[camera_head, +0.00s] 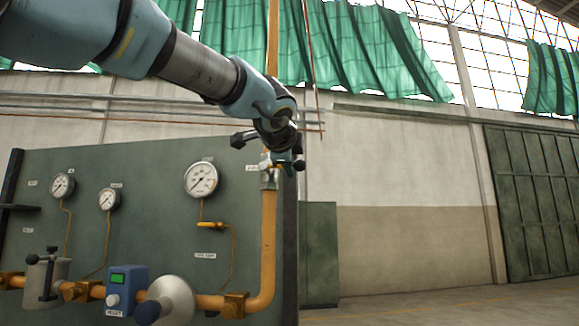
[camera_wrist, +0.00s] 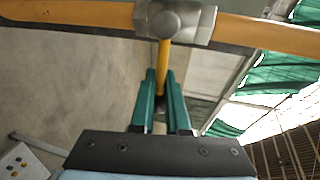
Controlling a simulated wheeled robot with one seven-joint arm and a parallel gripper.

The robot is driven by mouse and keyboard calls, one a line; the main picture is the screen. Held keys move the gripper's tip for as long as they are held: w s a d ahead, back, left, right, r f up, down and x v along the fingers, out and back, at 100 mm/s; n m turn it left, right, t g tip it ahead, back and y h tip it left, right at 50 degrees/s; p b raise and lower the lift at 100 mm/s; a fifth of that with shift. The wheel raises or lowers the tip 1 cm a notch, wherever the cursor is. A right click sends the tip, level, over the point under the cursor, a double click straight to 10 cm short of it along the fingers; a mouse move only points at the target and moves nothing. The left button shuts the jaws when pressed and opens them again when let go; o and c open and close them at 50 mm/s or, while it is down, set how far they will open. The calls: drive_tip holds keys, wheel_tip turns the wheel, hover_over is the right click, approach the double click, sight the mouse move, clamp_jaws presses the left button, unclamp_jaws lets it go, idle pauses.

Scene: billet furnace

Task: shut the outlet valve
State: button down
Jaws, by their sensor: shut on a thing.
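The outlet valve is a grey metal body (camera_head: 268,180) on the upright orange pipe (camera_head: 268,240) at the right edge of the green panel. In the wrist view the valve body (camera_wrist: 180,22) sits on the pipe (camera_wrist: 75,13) at the top. Its yellow lever (camera_wrist: 164,60) runs down from it, roughly crosswise to the pipe. My gripper (camera_wrist: 164,92) has its green fingers on either side of the lever's outer end, shut on it. In the head view my gripper (camera_head: 285,163) is at the valve and hides most of the lever.
The green panel (camera_head: 140,190) carries several gauges, including a large one (camera_head: 201,179). Open floor (camera_head: 430,303) lies to the right.

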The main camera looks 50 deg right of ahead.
drive_tip(key=shift+f, duration=0.15)
drive_tip(key=c, duration=0.9)
unclamp_jaws()
drive_tip(key=b+v, duration=0.2)
drive_tip(key=v, duration=0.8)
drive_tip(key=shift+s+a, duration=0.2)
drive_tip(key=shift+a, duration=0.1)
